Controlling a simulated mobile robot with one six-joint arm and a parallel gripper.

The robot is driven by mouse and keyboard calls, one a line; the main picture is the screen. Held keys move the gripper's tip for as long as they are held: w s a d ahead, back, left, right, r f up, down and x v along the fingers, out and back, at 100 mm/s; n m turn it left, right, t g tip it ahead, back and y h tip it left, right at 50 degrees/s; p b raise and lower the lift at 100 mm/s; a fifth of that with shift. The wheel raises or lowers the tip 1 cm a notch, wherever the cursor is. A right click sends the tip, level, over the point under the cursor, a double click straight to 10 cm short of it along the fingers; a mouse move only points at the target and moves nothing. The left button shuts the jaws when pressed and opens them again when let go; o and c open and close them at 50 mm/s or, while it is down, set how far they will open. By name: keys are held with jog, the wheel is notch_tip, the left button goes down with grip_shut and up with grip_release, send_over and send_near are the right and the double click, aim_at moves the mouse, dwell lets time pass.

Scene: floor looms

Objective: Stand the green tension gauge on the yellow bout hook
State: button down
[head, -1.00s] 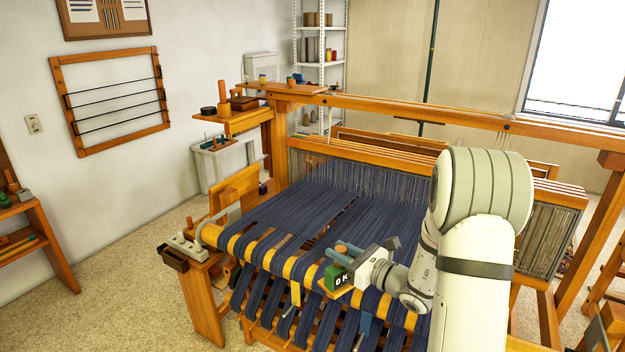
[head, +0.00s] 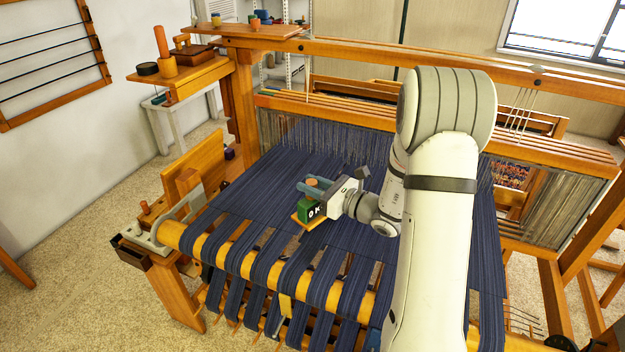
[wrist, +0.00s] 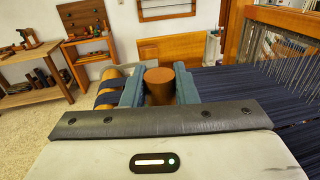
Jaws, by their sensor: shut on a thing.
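My gripper (head: 318,187) is shut on a brown round knob, seen between its blue-grey fingers in the wrist view (wrist: 160,85). The knob appears to belong to the green tension gauge (head: 312,210), a green block marked "OK" with an orange-tan plate under it. The gauge is over the dark blue warp, behind the front beam; I cannot tell the height of the gap below it.
The yellow-and-blue front beam (head: 212,252) of the floor loom crosses the foreground, with warp bands hanging below. A blue hook (head: 372,340) is partly hidden by my arm. An orange upright board (head: 193,165) and a shelf with a spool (head: 162,50) stand left.

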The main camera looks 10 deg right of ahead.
aim_at(314, 205)
jog(key=shift+d+f+b, duration=0.15)
jog(key=shift+f+b, duration=1.45)
jog(key=shift+f, duration=1.45)
jog(key=shift+f+b, duration=0.45)
jog(key=c, duration=1.1)
grip_release()
jog(key=shift+r, duration=0.1)
jog(key=shift+o, duration=0.2)
jog(key=shift+s+d, duration=0.1)
